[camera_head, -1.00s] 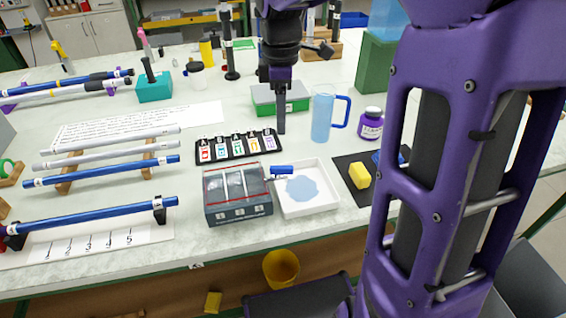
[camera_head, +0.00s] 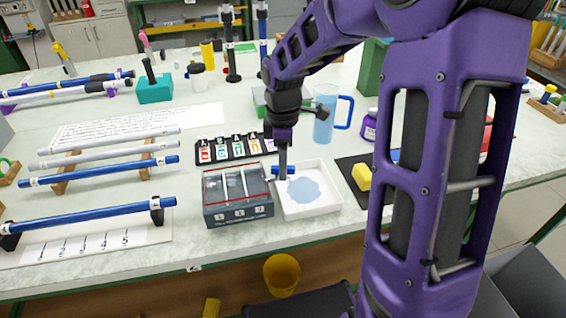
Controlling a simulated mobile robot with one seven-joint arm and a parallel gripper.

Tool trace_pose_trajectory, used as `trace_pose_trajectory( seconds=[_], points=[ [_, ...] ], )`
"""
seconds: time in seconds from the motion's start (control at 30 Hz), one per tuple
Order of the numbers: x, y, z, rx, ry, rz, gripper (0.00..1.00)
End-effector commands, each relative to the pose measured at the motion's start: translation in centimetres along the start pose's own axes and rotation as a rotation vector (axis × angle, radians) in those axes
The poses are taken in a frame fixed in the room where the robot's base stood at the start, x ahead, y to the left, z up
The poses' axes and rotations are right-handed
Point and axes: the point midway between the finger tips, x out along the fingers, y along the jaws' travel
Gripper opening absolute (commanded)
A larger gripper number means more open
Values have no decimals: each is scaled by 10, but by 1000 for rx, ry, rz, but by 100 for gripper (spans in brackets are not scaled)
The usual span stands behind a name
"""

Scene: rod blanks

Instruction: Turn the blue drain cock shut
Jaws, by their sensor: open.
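The blue drain cock (camera_head: 290,170) sticks out from the right wall of a dark grey three-part tank (camera_head: 238,211), over a white tray (camera_head: 311,208). Its blue handle points right in the picture. My gripper (camera_head: 282,172) points straight down at the cock, and its finger crosses in front of part of the handle. It is open; only one finger shows clearly, so I cannot tell whether the fingers straddle the handle or touch it. A light blue puddle (camera_head: 304,190) lies in the tray.
A card rack (camera_head: 236,149) stands behind the tank, and a blue jug (camera_head: 325,112) behind the tray. A yellow sponge (camera_head: 362,177) lies on a black mat right of the tray. Blue and grey rods (camera_head: 105,171) lie on stands at left. A yellow bucket (camera_head: 281,275) is below the table edge.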

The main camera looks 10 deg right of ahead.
Motion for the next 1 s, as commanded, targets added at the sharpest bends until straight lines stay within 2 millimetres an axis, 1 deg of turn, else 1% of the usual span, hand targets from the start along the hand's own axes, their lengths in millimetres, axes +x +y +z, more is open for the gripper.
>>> trace_pose_trajectory(
  seconds=[0.07, 0.1, 0.27, 0.3, 0.37, 0.77, 1.0],
  points=[
    [0, 0, 0, 0, 0, 0, 50],
    [0, 0, 0, 0, 0, 0, 46],
    [0, 0, 0, 0, 0, 0, 18],
    [0, 0, 0, 0, 0, 0, 10],
    [0, 0, 0, 0, 0, 0, 0],
    [-1, 0, 0, 12, 0, 0, 0],
    [-1, -1, -1, 105, -1, 0, 0]
  ],
)
